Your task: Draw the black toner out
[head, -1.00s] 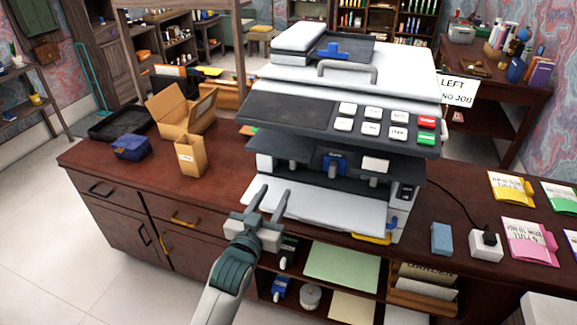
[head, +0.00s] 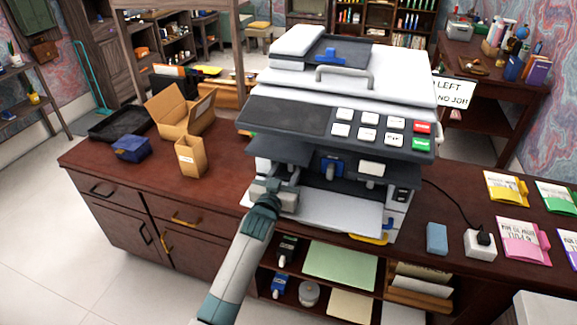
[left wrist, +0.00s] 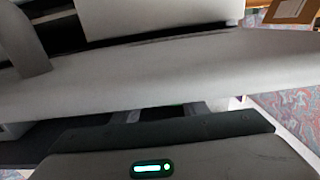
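The printer (head: 345,88) stands on the desk with its front open below the key panel. Inside, a blue-fronted toner (head: 333,166) sits in the middle and a pale-fronted one (head: 371,168) at the right. A white part (head: 261,165) shows at the left of the opening, partly behind my gripper. No toner can be made out as black. My left gripper (head: 281,178) reaches into the left side of the opening, above the white tray (head: 340,211). Its fingertips are hidden, so its grip is unclear. The left wrist view shows pale printer surfaces (left wrist: 150,75) very close.
An open cardboard box (head: 183,114), a small carton (head: 191,157), a blue box (head: 132,148) and a black tray (head: 117,122) stand on the left. A blue block (head: 437,238), a white plug (head: 480,243) and colored packets (head: 507,187) lie right. Shelves are below.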

